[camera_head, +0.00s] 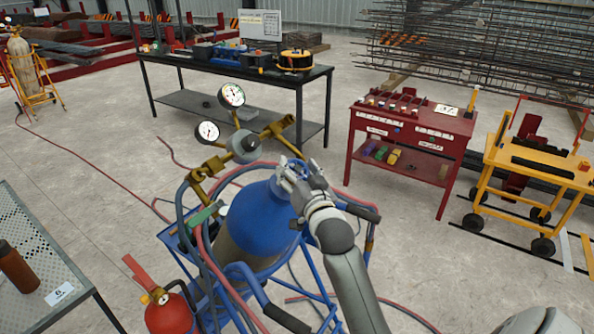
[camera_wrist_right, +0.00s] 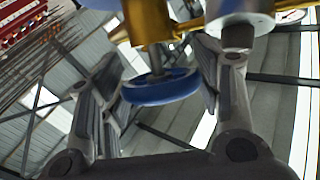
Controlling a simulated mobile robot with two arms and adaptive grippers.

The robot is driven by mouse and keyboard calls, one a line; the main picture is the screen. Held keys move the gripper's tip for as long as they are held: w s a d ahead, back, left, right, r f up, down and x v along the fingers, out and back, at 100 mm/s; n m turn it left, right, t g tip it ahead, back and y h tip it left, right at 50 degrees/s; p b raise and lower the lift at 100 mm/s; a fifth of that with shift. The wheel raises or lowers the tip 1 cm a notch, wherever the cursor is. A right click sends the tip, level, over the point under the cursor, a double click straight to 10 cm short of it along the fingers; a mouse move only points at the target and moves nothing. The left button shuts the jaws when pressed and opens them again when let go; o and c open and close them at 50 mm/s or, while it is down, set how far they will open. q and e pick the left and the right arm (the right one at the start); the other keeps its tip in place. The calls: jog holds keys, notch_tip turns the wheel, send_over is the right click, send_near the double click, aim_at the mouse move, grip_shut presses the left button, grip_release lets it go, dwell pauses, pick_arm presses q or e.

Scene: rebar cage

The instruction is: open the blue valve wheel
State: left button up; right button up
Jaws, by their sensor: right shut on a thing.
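The blue valve wheel (camera_wrist_right: 160,87) sits between the two fingers of my right gripper (camera_wrist_right: 162,92) in the wrist view, below a brass valve stem (camera_wrist_right: 147,20). In the head view my right gripper (camera_head: 292,172) is at the top of the blue gas cylinder (camera_head: 255,215), closed around the wheel, which is mostly hidden by the fingers there. The cylinder stands tilted in the picture in a blue cart. A brass regulator (camera_head: 243,146) with two round gauges (camera_head: 232,95) is attached beside the valve. My left gripper is not in view.
Red and grey hoses (camera_head: 205,235) loop around the cart. A red fire extinguisher (camera_head: 168,312) stands at its lower left. A perforated metal table (camera_head: 40,250) is at left, a black workbench (camera_head: 160,82) behind, a red tool cabinet (camera_head: 412,127) and yellow cart (camera_head: 545,165) at right.

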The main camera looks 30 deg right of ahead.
jog(key=shift+d+n+t+y, duration=0.1)
jog(key=shift+n+t+y, duration=0.4)
jog(key=shift+n+y, duration=0.4)
jog(key=shift+y, duration=0.3)
jog(key=o, duration=1)
jog(key=shift+o, duration=0.2)
jog(key=s+a, duration=0.2)
jog(key=s, duration=1)
jog(key=shift+f, duration=0.4)
jog(key=shift+w, duration=0.1)
